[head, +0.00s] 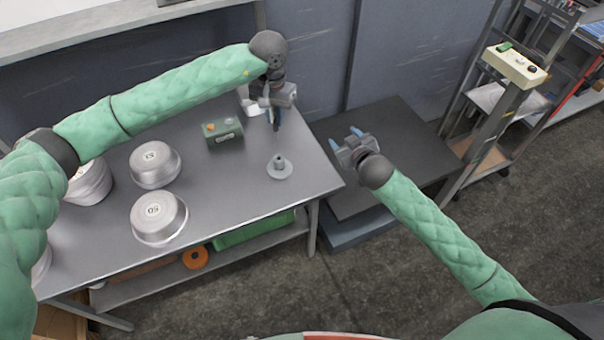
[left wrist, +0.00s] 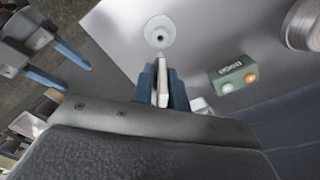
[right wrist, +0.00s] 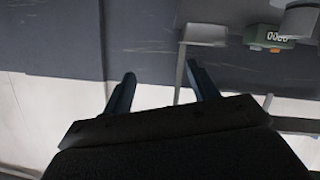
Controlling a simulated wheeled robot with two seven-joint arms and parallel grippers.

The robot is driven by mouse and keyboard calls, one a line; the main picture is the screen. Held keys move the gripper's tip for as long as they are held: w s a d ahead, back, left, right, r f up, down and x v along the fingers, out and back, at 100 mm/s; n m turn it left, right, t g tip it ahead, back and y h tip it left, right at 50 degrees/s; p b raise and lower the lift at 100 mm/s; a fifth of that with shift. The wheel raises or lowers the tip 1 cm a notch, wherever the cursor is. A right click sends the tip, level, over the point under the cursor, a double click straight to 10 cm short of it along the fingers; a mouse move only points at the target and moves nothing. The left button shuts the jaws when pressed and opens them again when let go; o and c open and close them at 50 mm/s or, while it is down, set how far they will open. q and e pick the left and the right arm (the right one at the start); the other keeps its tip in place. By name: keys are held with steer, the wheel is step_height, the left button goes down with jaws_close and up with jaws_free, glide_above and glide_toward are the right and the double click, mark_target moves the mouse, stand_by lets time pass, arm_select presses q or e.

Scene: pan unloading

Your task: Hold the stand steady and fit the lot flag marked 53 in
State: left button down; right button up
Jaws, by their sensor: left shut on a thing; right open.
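The stand (head: 279,168) is a small grey round base with a short upright socket. It stands on the grey table near its right end; the left wrist view shows its hole from above (left wrist: 160,32). My left gripper (head: 274,118) is above the table behind the stand, apart from it. It is shut on a thin whitish piece (left wrist: 162,86), seen edge-on, which looks like the lot flag; its mark cannot be read. My right gripper (head: 345,138) is open and empty, over the dark low platform right of the table; its spread fingers show in the right wrist view (right wrist: 160,84).
A green box with a display and knobs (head: 222,132) stands left of the stand. Metal pans (head: 155,165) with number labels stand further left. A whitish object (head: 251,106) is at the table's back edge. Table around the stand (head: 245,190) is clear. A rack stands at right.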

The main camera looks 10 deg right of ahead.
mark_target(283, 162)
steer(key=s+a+f+y, duration=0.1)
steer(key=s+a, duration=0.2)
steer(key=a, duration=0.1)
steer(key=s+a+f+g+y, duration=0.1)
steer(key=s+a, duration=0.1)
steer(key=a, duration=0.3)
steer(key=s+a+f+g+y, duration=0.1)
steer(key=s+a+y, duration=0.1)
steer(key=s+a, duration=0.1)
steer(key=shift+s+a+f+n, duration=0.15)
steer(key=shift+a+f, duration=0.05)
steer(key=shift+a, duration=0.2)
steer(key=shift+s+a+f+n, duration=0.15)
steer(key=shift+a, duration=0.4)
steer(key=x, duration=1.1)
steer(key=shift+w+a+f, duration=0.15)
steer(key=shift+a+f, duration=0.2)
steer(key=c, duration=1.1)
arm_select(q)
steer(key=shift+f+n, duration=1.4)
steer(key=shift+f, duration=0.8)
arm_select(e)
steer(key=shift+c, duration=0.2)
